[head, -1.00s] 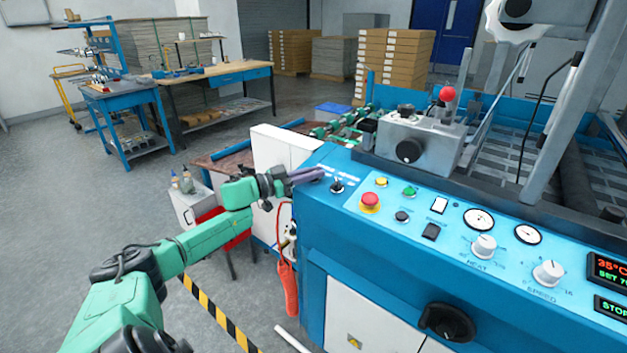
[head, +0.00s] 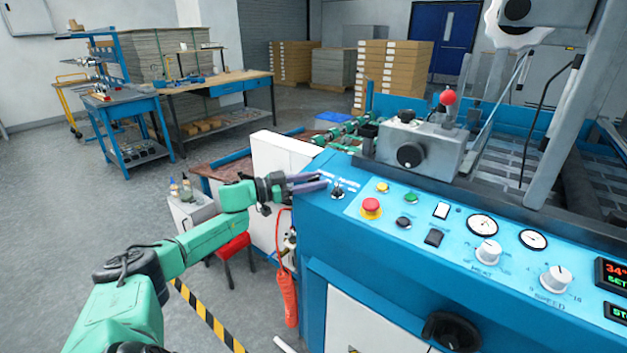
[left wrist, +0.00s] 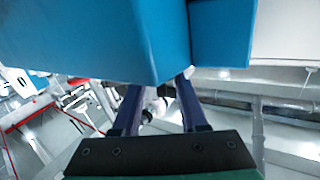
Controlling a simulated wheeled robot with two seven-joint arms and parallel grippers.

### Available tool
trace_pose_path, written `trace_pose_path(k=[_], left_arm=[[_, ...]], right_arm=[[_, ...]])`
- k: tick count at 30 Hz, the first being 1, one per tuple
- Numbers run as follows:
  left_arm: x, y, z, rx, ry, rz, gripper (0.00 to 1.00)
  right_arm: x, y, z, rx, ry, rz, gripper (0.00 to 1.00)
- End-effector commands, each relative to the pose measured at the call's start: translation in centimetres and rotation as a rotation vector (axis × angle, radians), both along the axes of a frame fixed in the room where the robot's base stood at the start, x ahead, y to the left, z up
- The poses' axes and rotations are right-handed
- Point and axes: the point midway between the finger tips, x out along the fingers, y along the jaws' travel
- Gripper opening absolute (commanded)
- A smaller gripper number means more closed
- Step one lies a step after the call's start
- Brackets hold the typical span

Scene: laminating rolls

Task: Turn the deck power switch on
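A small toggle switch (head: 337,189) with a dark lever stands at the left end of the blue machine's control panel (head: 345,222), with small white lettering beside it. I take it as the deck power switch. The lettering and lever position are too small to read surely. My left gripper (head: 322,184) is just left of the switch, its purple fingers pointing at it, slightly apart and empty. In the left wrist view both fingers (left wrist: 160,95) show with a gap between them. My right gripper is not in view.
Right of the switch are a red emergency button (head: 371,207), yellow and green buttons, black buttons, gauges (head: 482,226) and white dials (head: 488,252). A grey box with a red knob (head: 448,97) stands behind.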

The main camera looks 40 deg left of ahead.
Motion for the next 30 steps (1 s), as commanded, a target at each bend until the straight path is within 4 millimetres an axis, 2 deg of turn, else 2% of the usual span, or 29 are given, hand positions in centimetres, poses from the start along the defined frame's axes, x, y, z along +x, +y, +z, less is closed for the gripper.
trace_pose_path(k=[8,15,23,30], left_arm=[[-0.6,0.4,0.1,-0.001,-0.001,0.002,0.42],[-2.6,1.4,0.0,0.001,0.001,-0.001,0.42],[-4.8,2.7,0.2,-0.001,0.002,0.0,0.42],[-8.3,4.7,0.6,-0.004,0.004,0.003,0.42]], right_arm=[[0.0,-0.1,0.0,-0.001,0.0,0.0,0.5],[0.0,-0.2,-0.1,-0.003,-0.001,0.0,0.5],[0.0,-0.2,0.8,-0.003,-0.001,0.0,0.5],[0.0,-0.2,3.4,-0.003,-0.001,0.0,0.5]])
